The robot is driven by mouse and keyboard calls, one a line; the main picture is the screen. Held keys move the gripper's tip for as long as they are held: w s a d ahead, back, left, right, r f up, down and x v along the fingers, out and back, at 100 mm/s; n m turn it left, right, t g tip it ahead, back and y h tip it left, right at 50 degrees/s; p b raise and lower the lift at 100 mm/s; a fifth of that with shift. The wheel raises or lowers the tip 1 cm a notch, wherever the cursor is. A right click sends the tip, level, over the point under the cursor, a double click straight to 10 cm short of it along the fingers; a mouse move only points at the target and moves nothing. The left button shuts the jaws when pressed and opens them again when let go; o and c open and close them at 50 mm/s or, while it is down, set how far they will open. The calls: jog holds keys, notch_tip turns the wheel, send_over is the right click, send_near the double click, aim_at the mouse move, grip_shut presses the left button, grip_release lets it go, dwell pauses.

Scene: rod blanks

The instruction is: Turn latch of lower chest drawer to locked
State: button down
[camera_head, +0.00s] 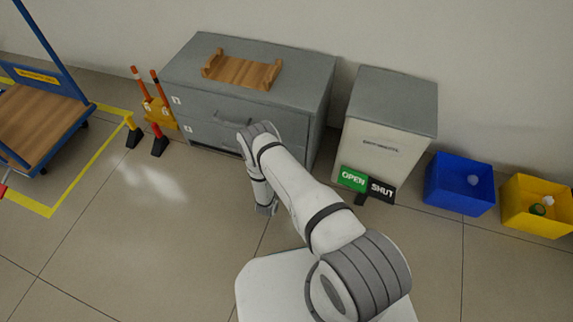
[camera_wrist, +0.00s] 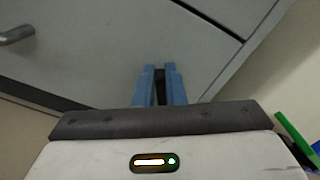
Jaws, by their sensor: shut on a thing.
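My arm covers much of the lower drawer in the head view, and the latch cannot be seen there. In the wrist view the grey drawer front (camera_wrist: 105,50) fills the upper part, with a bar handle (camera_wrist: 16,35) at the left. My gripper (camera_wrist: 159,78) has its blue fingers close together against this front, shut on a small dark piece (camera_wrist: 159,72), which appears to be the latch. The fingers hide most of it, so its turn position cannot be told.
A wooden tray (camera_head: 242,72) lies on the chest. A pale cabinet (camera_head: 380,150) stands to the right, with a green and black OPEN/SHUT sign (camera_head: 367,185) before it. Blue (camera_head: 458,190) and yellow (camera_head: 535,212) bins stand farther right. A trolley (camera_head: 40,115) is at left. The floor in front is clear.

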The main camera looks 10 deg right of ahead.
jog(key=n+b, duration=0.2)
jog(key=n, duration=0.2)
jog(key=f+n+b, duration=0.1)
jog(key=n+b, duration=0.1)
jog(key=n, duration=0.2)
jog(key=a+f+n+b, duration=0.1)
jog(key=n+b, duration=0.2)
jog(key=shift+w+n, duration=0.35)
jog(key=shift+n, duration=0.05)
dwell(0.3)
jog(key=c, duration=1.5)
grip_release()
jog(key=shift+f, duration=0.1)
jog(key=shift+s, duration=0.1)
jog(key=p+v, duration=0.3)
jog(key=v, duration=0.4)
jog(key=shift+s+a, duration=0.15)
jog(key=shift+s, duration=0.15)
